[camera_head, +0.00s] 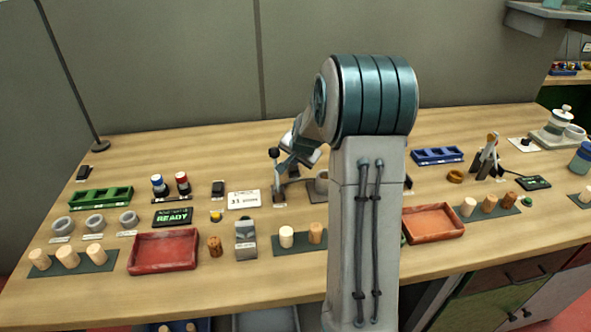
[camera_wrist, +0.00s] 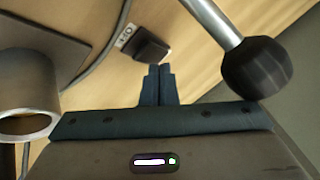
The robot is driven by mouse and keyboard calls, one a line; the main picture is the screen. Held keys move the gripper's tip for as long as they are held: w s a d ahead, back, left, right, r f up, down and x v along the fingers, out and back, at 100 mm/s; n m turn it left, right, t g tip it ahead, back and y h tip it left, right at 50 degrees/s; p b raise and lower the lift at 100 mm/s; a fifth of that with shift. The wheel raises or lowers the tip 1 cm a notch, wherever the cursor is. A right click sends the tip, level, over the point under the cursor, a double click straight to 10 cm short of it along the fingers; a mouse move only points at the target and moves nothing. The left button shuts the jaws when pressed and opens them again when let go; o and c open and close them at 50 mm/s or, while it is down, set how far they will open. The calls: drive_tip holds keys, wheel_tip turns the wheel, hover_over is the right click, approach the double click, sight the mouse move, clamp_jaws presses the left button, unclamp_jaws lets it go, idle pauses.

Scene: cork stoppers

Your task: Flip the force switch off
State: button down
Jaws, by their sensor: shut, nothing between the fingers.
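In the wrist view a small black switch (camera_wrist: 151,45) sits on the wooden table, with a white label (camera_wrist: 124,37) beside it whose lettering is hard to read. My gripper (camera_wrist: 160,70) is shut and empty, and its fingertips appear just below the switch in that picture. I cannot tell whether they touch it. In the head view my arm comes down behind the lever stand (camera_head: 279,190), and the fingertips are not clear. Two small black boxes (camera_head: 218,188) and (camera_head: 86,173) lie on the table to the left; I cannot tell if either is this switch.
A black ball knob on a metal rod (camera_wrist: 255,68) is close on the right in the wrist view. A metal cylinder (camera_wrist: 28,95) is at left and a cable runs past the switch. Red trays (camera_head: 163,251), corks and a display card (camera_head: 243,199) crowd the table.

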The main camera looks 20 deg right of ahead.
sight(291, 168)
drive_tip(key=shift+s+a+f+b, duration=0.1)
drive_tip(key=shift+s+f+b, duration=0.2)
drive_tip(key=shift+f, duration=0.35)
drive_tip(key=shift+s+a+f+b, duration=0.15)
drive_tip(key=shift+f+b, duration=0.25)
drive_tip(key=shift+f, duration=0.25)
drive_tip(key=shift+w+a+r, duration=0.1)
drive_tip(key=shift+a+r, duration=0.05)
drive_tip(key=shift+r, duration=0.1)
drive_tip(key=shift+w+a+r+p, duration=0.1)
drive_tip(key=shift+w+r+p, duration=0.2)
drive_tip(key=shift+r+p, duration=0.25)
drive_tip(key=shift+w+r+p, duration=0.25)
drive_tip(key=shift+r+p, duration=0.25)
drive_tip(key=shift+w+a, duration=0.2)
drive_tip(key=shift+a, duration=0.15)
drive_tip(key=shift+s+d+f, duration=0.1)
drive_tip(key=shift+w+d+r+p, duration=0.15)
drive_tip(key=shift+r+p, duration=0.4)
drive_tip(key=shift+r, duration=0.3)
drive_tip(key=shift+w+d+r+p, duration=0.15)
drive_tip(key=shift+r+p, duration=0.45)
drive_tip(key=shift+r, duration=0.3)
drive_tip(key=shift+w+d+r+p, duration=0.15)
drive_tip(key=shift+r+p, duration=0.4)
drive_tip(key=shift+r, duration=0.3)
